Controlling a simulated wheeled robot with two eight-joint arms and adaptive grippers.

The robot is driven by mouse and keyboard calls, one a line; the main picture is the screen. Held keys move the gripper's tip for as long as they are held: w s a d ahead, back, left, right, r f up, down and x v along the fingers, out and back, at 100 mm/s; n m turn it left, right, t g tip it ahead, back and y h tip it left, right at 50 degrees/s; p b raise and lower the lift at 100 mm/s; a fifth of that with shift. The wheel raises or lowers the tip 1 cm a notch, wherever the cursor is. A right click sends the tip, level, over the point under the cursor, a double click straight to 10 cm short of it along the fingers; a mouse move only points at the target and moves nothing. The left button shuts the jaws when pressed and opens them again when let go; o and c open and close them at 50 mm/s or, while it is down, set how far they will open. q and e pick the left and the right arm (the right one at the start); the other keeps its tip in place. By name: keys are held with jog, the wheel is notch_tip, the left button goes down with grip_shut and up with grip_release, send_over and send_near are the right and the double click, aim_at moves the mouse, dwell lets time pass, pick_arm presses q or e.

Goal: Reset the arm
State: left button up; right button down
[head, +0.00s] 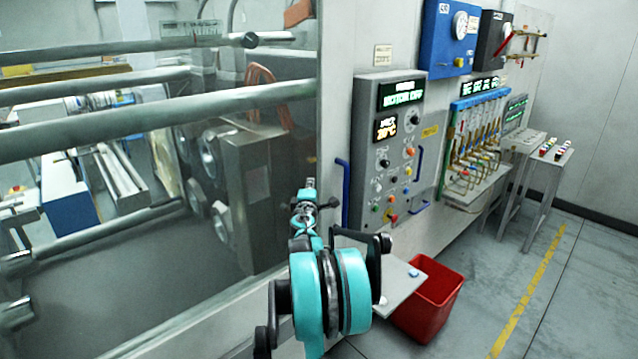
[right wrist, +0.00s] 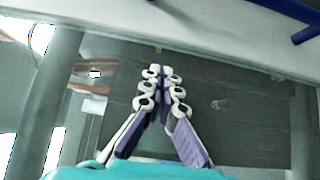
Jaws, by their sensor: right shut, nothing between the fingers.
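My right arm reaches forward in the lower middle of the head view, with teal joints. Its gripper (head: 308,192) is near the right edge of the large glass panel (head: 235,250). In the right wrist view my right gripper (right wrist: 161,72) is shut, its fingertips together with nothing between them. My left gripper is not in view.
A control panel (head: 368,150) with displays and knobs is right of the gripper, with a blue handle (head: 345,190) beside it. A red bin (head: 445,290) stands on the floor. A small table (head: 555,155) stands farther right. Floor near the yellow line (head: 530,290) is clear.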

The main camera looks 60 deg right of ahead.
jog(key=v, duration=0.8)
jog(key=shift+s+p, duration=0.15)
jog(key=shift+p, duration=0.25)
jog(key=w+a+f+m+y+b, duration=0.1)
jog(key=a+f+m+y, duration=0.1)
jog(key=a, duration=0.7)
jog(key=w+a+f+m+t+y+b, duration=0.1)
jog(key=w+a+f+y+b, duration=0.15)
jog(key=a, duration=0.75)
jog(key=w+a+f+m+y+b, duration=0.1)
jog(key=a+f+m+y, duration=0.15)
jog(key=a, duration=0.65)
jog(key=s+a+f+y+b, duration=0.1)
jog(key=s+a+f+y, duration=0.2)
jog(key=a, duration=0.7)
jog(key=s+a+f+g+y+b, duration=0.1)
jog(key=s+a+f+y, duration=0.2)
jog(key=a+f, duration=0.4)
jog(key=s+a+f+y, duration=0.3)
jog(key=s+a+f, duration=0.1)
jog(key=a, duration=0.9)
jog(key=shift+f+g+b, duration=0.3)
jog(key=shift+f+b, duration=0.1)
jog(key=shift+f, duration=0.15)
